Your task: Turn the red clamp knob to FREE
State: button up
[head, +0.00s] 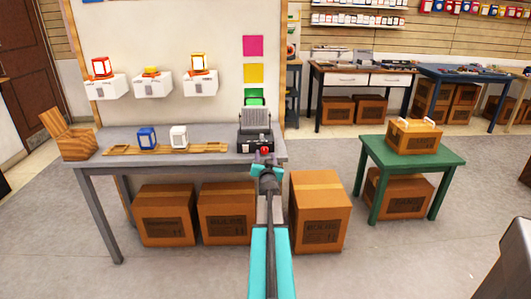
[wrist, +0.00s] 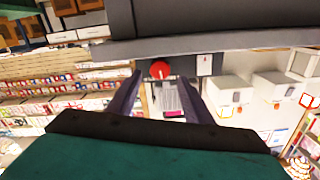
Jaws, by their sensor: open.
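The red clamp knob (head: 265,150) is on the front of a dark device (head: 245,143) at the right end of the grey workbench (head: 105,164). In the wrist view the round red knob (wrist: 160,69) shows near the fingertips. My gripper (head: 266,159) is directly in front of the device in the head view. In the wrist view my gripper (wrist: 160,77) is open, with one dark finger to each side of the knob in the picture. I cannot tell whether the fingers touch it. No FREE marking is legible, and the knob's setting cannot be read.
A white label plate (wrist: 205,64) is beside the knob. A wooden rail (head: 110,149) with a blue lantern (head: 147,138) and a white lantern (head: 179,136) lies along the bench. Cardboard boxes (head: 318,205) stand below.

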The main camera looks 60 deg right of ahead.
aim_at(265, 150)
jog(key=shift+x, duration=2.2)
